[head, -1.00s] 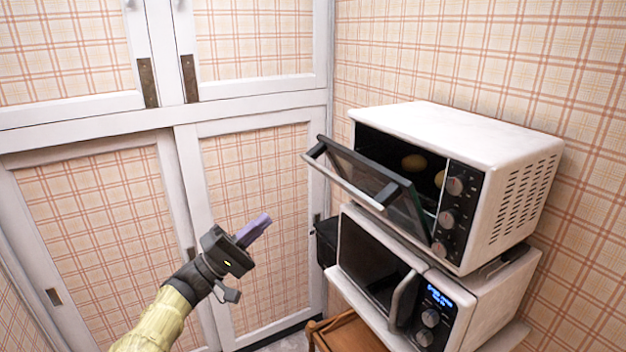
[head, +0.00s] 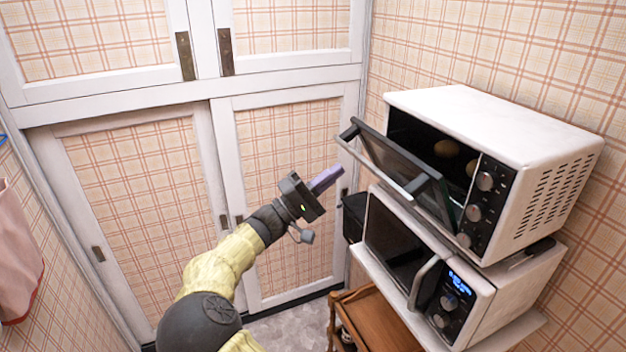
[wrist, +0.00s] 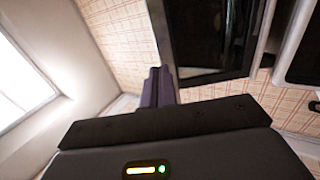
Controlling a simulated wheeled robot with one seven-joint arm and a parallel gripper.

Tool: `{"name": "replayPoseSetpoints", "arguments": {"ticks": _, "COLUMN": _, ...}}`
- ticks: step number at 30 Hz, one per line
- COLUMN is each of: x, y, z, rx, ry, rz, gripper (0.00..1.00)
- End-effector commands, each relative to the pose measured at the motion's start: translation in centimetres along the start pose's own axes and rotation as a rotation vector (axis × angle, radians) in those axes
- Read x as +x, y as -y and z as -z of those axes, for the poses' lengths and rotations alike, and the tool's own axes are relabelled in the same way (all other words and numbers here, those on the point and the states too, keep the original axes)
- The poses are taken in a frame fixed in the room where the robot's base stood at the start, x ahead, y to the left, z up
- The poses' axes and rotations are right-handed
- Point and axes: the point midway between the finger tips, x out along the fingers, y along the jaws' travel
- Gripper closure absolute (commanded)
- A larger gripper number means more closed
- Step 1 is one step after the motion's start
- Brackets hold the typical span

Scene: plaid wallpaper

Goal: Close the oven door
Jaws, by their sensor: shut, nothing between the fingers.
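The white toaster oven (head: 490,125) stands on top of the microwave on the right in the head view. Its dark glass door (head: 400,172) is hinged at the bottom and hangs partly open, tilted outward, with a bar handle (head: 375,168) along its free edge. Roundish food shows inside. My gripper (head: 326,180) is shut and empty, its purple fingers pointing right, just left of the door's handle and apart from it. In the wrist view the shut fingers (wrist: 158,88) show above the gripper body, with a dark glass panel to their right.
The microwave (head: 440,270) sits shut below the oven, on a white shelf. A wooden cart (head: 375,318) stands beneath it. White cupboard doors with plaid panels (head: 140,190) fill the back wall. A pink cloth (head: 15,250) hangs at the far left. The floor between is clear.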

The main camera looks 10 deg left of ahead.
Motion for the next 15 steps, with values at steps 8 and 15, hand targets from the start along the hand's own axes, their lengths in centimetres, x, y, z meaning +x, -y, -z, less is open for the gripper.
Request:
{"name": "replayPoseSetpoints", "arguments": {"ticks": 8, "x": 3.3, "y": -0.2, "z": 0.0, "rx": 0.000, "ry": -0.001, "rz": 0.000, "gripper": 1.00}}
{"name": "replayPoseSetpoints", "arguments": {"ticks": 15, "x": 3.5, "y": 0.1, "z": 0.0, "rx": 0.000, "ry": -0.001, "rz": 0.000, "gripper": 1.00}}
